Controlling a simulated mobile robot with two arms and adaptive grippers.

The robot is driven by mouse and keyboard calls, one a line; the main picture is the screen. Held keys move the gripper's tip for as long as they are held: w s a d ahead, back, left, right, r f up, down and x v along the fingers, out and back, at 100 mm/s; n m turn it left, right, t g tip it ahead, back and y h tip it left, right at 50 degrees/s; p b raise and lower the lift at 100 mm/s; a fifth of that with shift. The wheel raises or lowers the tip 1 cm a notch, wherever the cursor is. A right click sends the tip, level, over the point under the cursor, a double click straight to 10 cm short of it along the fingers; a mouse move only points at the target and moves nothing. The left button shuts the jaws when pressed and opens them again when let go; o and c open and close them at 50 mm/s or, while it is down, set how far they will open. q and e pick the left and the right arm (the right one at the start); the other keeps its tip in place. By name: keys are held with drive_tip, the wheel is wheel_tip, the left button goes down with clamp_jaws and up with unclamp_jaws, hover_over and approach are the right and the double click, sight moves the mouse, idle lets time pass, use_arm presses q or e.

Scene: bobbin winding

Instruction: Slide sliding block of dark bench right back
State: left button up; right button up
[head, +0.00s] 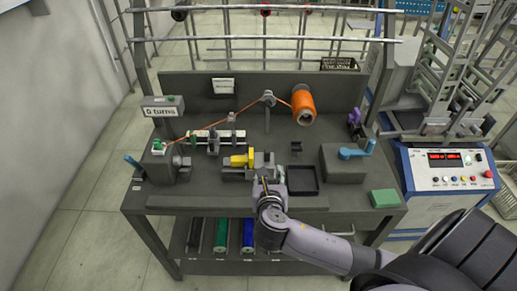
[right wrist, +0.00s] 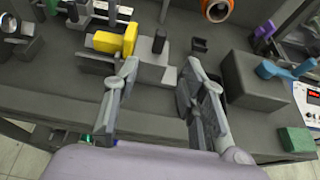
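The dark bench (head: 310,100) fills the middle of the head view. A light grey block with a short dark post, which looks like the sliding block (head: 261,163), sits near its centre, just right of a yellow part (head: 241,161). In the right wrist view the grey block (right wrist: 150,73) lies ahead, beyond and partly between my fingertips. My right gripper (head: 267,186) is at the near side of this block. In the right wrist view its fingers (right wrist: 161,72) are spread apart with nothing held between them. I cannot tell whether they touch the block. My left gripper is out of view.
A black open tray (head: 303,181) lies right of the block. Farther right stand a dark box with a blue handle (head: 356,150) and a green block (head: 384,198). An orange spool (head: 303,104) is behind, its thread running left. The bench's front strip looks mostly clear.

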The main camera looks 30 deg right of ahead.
sight(267, 154)
drive_tip(key=x, duration=1.6)
drive_tip(key=shift+w+f+p, duration=0.1)
drive_tip(key=shift+f+p, duration=0.1)
drive_tip(key=shift+p, duration=0.1)
drive_tip(key=shift+c, duration=0.3)
clamp_jaws()
